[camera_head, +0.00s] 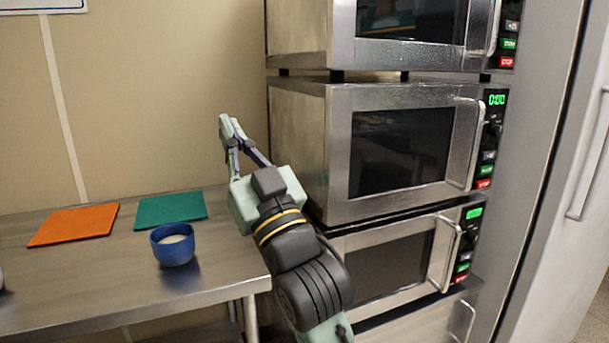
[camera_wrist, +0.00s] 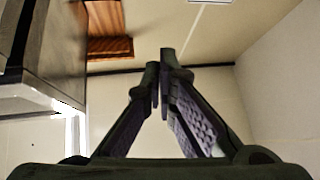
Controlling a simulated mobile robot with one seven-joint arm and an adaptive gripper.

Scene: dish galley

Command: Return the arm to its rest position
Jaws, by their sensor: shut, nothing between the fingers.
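My gripper (camera_head: 227,128) is raised in front of the tan wall, just left of the stacked microwaves, with its fingers pointing up and away. It is shut and empty. In the wrist view my gripper (camera_wrist: 160,75) shows its two fingers meeting near their tips, with nothing between them. My arm reaches up from the bottom of the head view, beside the right end of the steel table.
Several steel microwaves (camera_head: 300,150) are stacked close to the right of my arm. The steel table (camera_head: 100,285) at left bears an orange mat (camera_head: 75,225), a green mat (camera_head: 170,209) and a blue cup (camera_head: 173,252) with pale contents. A tall steel door (camera_head: 545,150) stands far right.

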